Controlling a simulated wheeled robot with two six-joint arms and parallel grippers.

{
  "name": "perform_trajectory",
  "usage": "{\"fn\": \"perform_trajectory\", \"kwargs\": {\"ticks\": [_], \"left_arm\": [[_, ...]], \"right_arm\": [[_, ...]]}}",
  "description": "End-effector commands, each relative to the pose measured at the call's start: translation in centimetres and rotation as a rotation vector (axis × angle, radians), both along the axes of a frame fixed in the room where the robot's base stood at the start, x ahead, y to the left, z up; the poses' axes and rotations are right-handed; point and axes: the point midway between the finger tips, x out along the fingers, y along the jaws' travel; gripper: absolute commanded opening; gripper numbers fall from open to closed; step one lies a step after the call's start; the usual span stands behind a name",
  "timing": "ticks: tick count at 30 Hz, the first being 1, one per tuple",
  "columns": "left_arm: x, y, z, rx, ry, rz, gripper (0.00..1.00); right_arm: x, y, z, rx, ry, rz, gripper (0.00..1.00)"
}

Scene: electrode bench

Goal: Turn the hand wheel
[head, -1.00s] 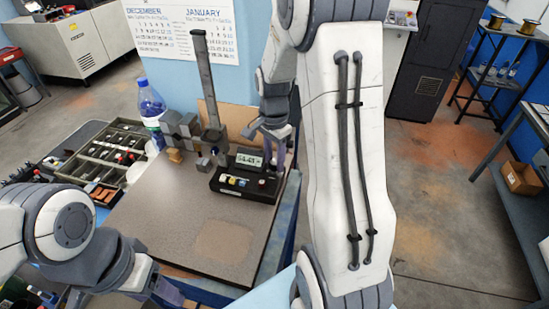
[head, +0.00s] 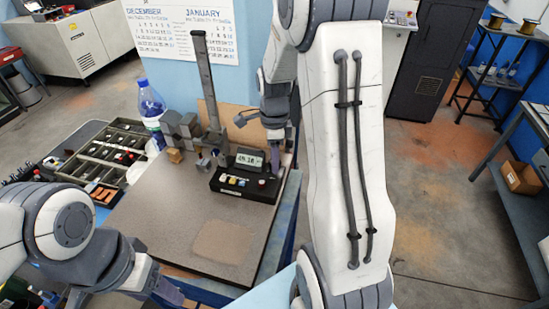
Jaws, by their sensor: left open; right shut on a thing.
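A height gauge stands on the granite plate (head: 170,220), with a dark upright column (head: 207,85) and a black base (head: 246,186) that has coloured buttons. Its lit display (head: 249,160) shows digits that look like 49.18. I cannot make out the hand wheel; my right gripper and wrist seem to hide it. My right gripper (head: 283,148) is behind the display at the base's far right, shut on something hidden. My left gripper (head: 175,292) is open and empty at the plate's front edge, well away from the gauge.
An organizer tray (head: 100,160) with small parts lies left of the plate, beside a water bottle (head: 151,105). Metal blocks (head: 178,128) and a small brass-coloured block (head: 174,155) stand left of the column. The plate's front half is clear.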

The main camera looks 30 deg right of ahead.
Motion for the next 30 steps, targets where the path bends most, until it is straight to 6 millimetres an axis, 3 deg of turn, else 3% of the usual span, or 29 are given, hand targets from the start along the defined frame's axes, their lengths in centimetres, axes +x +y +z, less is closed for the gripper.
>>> {"fn": "perform_trajectory", "kwargs": {"ticks": [14, 15, 17, 18, 30], "left_arm": [[0.0, 0.0, 0.02, 0.0, 0.0, 0.0, 0.64], [0.0, 0.0, 0.02, 0.0, 0.0, 0.0, 0.64], [0.0, 0.0, 0.02, 0.0, 0.0, 0.0, 0.64], [0.0, 0.0, 0.02, 0.0, 0.0, 0.0, 0.64], [0.0, 0.0, -0.3, 0.0, 0.0, 0.0, 0.64]], "right_arm": [[0.1, 0.05, 0.08, 0.001, -0.003, -0.015, 0.0], [0.1, 0.05, 0.08, 0.001, -0.003, -0.015, 0.47], [0.1, 0.05, 0.08, 0.001, -0.003, -0.015, 0.7], [0.09, 0.04, 0.08, 0.001, -0.003, -0.015, 0.73], [0.18, -0.04, 0.83, -0.001, -0.006, -0.014, 0.73]]}}
